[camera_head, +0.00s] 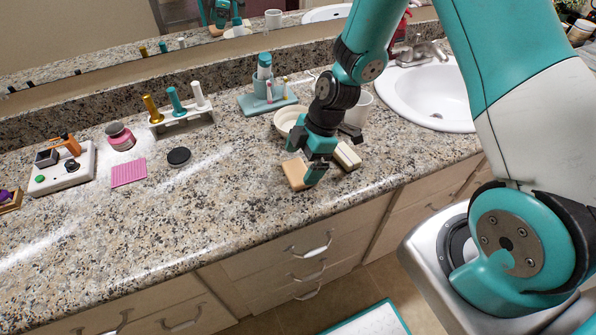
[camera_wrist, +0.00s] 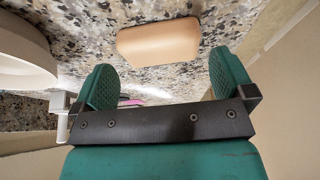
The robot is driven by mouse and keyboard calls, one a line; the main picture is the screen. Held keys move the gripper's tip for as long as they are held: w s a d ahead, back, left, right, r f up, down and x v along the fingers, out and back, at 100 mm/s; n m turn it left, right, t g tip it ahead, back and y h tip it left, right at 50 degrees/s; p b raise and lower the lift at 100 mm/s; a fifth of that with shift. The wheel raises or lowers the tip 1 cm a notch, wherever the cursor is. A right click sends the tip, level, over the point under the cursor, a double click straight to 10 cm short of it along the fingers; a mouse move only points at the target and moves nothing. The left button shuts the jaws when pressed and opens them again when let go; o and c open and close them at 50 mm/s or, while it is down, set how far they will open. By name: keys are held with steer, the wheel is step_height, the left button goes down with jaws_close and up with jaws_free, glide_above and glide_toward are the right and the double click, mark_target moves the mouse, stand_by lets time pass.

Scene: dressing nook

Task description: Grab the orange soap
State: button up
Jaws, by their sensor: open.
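The orange soap (camera_head: 295,174) is a pale orange bar with rounded edges lying flat on the granite counter, near its front edge. In the wrist view the soap (camera_wrist: 158,43) lies ahead of the two fingertips, roughly centred between them. My gripper (camera_head: 304,168) is low over the counter right beside the soap and covers part of it in the head view. In the wrist view my gripper (camera_wrist: 160,80) has its green fingers wide apart with nothing between them.
A cream block (camera_head: 347,156) lies just right of my gripper. A white bowl (camera_head: 287,122) and a white cup (camera_head: 359,108) stand behind it. A black round lid (camera_head: 179,156) and a pink pad (camera_head: 129,173) lie left. The front counter between is clear.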

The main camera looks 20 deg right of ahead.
mark_target(297, 174)
steer(key=shift+x, duration=1.35)
steer(key=c, duration=0.7)
steer(key=shift+r, duration=0.1)
